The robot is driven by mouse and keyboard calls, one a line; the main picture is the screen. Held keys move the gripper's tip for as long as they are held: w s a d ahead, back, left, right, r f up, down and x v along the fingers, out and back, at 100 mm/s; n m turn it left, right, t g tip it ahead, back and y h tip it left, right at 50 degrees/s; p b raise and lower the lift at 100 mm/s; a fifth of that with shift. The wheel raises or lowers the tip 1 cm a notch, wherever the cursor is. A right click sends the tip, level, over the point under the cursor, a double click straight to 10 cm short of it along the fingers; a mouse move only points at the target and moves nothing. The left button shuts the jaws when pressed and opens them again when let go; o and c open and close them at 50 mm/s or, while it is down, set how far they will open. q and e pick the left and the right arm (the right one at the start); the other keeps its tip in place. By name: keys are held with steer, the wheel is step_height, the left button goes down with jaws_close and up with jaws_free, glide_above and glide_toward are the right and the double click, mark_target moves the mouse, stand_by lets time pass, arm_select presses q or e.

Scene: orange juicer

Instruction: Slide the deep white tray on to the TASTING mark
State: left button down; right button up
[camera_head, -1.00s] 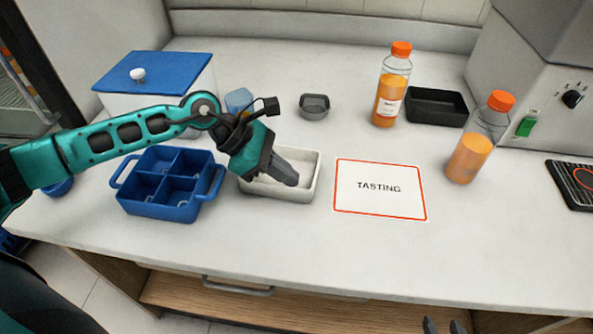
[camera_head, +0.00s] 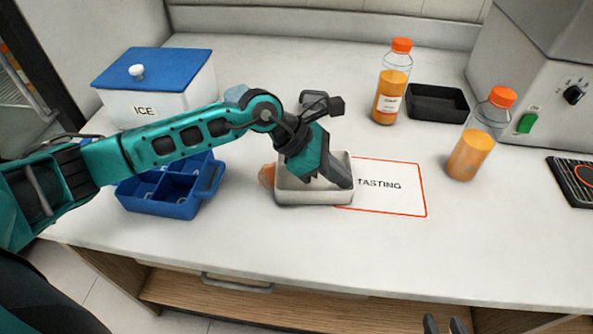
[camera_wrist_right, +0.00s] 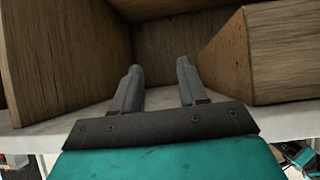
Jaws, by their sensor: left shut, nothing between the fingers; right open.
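The deep white tray (camera_head: 312,198) stands on the counter, and its right end overlaps the left edge of the TASTING mark (camera_head: 395,205), a white card with a red border. Most of the mark lies bare to the tray's right. My left gripper (camera_head: 346,183) is shut and empty, pointing down, its fingertips inside the tray by the right wall. Whether they touch that wall I cannot tell. My right gripper (camera_head: 443,325) is open at the bottom edge of the head view. In the right wrist view its two fingers (camera_wrist_right: 160,88) stand apart with nothing between them.
A blue divided caddy (camera_head: 172,195) stands left, partly under my arm. An orange object (camera_head: 267,176) sits just left of the tray. An ICE box (camera_head: 150,108), two juice bottles (camera_head: 391,90) (camera_head: 478,140) and a black tray (camera_head: 437,103) stand further back. The counter front is clear.

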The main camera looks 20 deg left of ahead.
arm_select(q)
steer(key=w+d+b, duration=0.1)
steer(key=d, duration=0.3)
steer(key=w+d+b, duration=0.1)
steer(key=d, duration=0.3)
steer(key=w+d, duration=0.1)
steer(key=d, duration=0.2)
steer(key=shift+w+d+f+b, duration=0.15)
steer(key=shift+w+d+b, duration=0.05)
steer(key=shift+d+b, duration=0.2)
steer(key=shift+w+d, duration=0.1)
steer(key=shift+d, duration=0.3)
arm_select(e)
steer(key=shift+w+a+f+y, duration=0.3)
steer(key=shift+w+a+f, duration=0.15)
steer(key=shift+a, duration=0.2)
steer(key=shift+r, duration=0.1)
arm_select(q)
steer(key=shift+a, duration=0.1)
